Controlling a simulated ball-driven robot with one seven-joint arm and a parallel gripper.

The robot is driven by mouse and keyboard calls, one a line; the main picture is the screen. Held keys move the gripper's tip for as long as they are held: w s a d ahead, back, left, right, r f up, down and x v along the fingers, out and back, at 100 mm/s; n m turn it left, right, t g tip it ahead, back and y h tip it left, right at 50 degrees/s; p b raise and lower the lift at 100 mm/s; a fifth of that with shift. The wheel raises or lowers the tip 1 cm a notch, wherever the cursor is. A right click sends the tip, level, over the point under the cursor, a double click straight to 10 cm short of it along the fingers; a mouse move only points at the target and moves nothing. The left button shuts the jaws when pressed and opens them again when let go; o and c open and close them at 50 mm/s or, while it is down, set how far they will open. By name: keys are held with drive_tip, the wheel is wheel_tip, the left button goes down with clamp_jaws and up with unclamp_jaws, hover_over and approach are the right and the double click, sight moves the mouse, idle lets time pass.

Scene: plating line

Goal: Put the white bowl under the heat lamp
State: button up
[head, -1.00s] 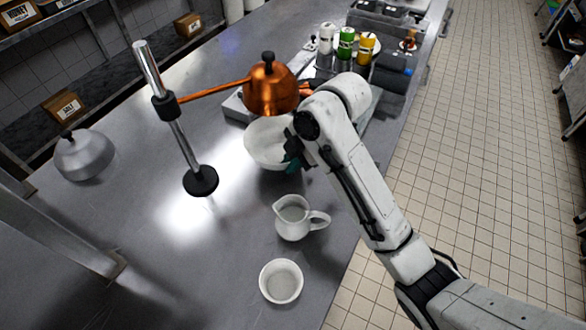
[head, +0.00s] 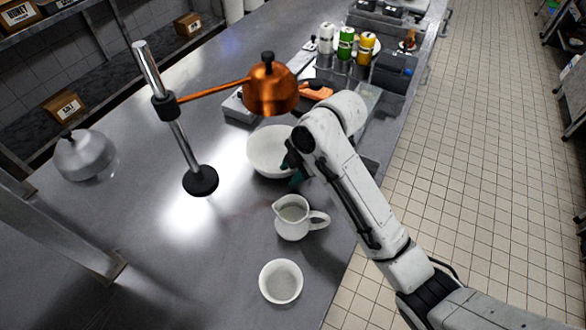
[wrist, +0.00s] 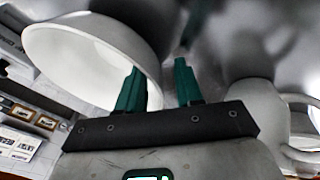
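The white bowl (head: 266,152) sits upright on the steel counter, roughly below the copper shade of the heat lamp (head: 270,90). The shade hangs on an arm from a chrome post with a round black base. My gripper (head: 296,172) is at the bowl's right near side, mostly hidden by my arm in the head view. In the wrist view, the dark green fingers (wrist: 158,88) stand apart. One finger overlaps the inside of the bowl (wrist: 85,58) and the other is outside its wall, with a gap visible between them.
A white jug (head: 292,218) and a small white cup (head: 281,281) stand in front of the bowl. A grey dome (head: 84,156) is at the left. Bottles (head: 346,42) stand at the back.

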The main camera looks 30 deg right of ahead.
drive_tip(key=p+v, duration=0.3)
drive_tip(key=v, duration=0.9)
drive_tip(key=shift+r, duration=0.15)
